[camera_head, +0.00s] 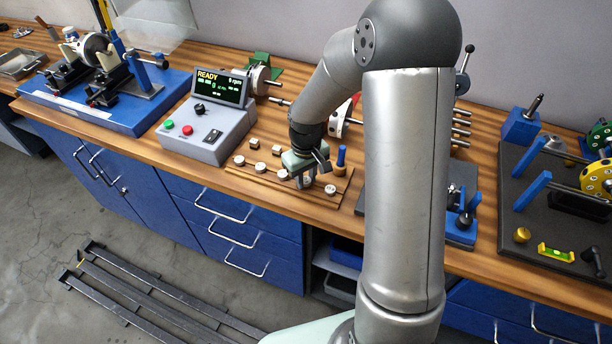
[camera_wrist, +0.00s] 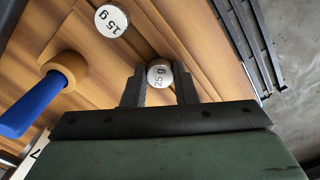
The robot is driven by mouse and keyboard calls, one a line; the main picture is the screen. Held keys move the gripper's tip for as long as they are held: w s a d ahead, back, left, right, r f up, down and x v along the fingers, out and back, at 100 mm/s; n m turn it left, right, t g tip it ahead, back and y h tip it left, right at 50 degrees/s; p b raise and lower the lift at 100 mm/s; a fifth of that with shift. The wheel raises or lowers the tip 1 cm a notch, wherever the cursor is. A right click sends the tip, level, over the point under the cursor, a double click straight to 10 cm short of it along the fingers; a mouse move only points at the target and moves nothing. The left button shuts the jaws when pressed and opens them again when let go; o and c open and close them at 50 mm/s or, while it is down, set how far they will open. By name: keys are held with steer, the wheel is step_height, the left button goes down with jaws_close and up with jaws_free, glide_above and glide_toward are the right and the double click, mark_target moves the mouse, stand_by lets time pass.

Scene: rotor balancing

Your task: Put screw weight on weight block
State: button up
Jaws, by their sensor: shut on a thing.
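My gripper (camera_head: 304,183) points down over the wooden weight block (camera_head: 262,181) on the bench. In the wrist view its two fingers (camera_wrist: 159,76) are shut on a round silver screw weight marked 25 g (camera_wrist: 159,77). Wood lies right behind the held weight; I cannot tell whether it touches the block.
A blue-handled tool (camera_head: 341,156) stands upright close to the right of my gripper; its handle also shows in the wrist view (camera_wrist: 30,104). A grey control box (camera_head: 205,135) reading READY stands at left. A dark board with rotor parts (camera_head: 530,215) lies at right.

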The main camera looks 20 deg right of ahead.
mark_target(308, 181)
steer(key=shift+s+f+b, duration=0.15)
steer(key=shift+f+b, duration=0.2)
steer(key=shift+f, duration=0.15)
steer(key=shift+s+f, duration=0.15)
steer(key=shift+f, duration=0.05)
steer(key=o, duration=1.1)
steer(key=shift+d+f, duration=0.1)
steer(key=shift+a, duration=0.2)
steer(key=shift+r, duration=0.2)
step_height(308, 181, up, 18)
steer(key=b, duration=0.2)
steer(key=shift+d+r, duration=0.2)
steer(key=shift+d, duration=0.15)
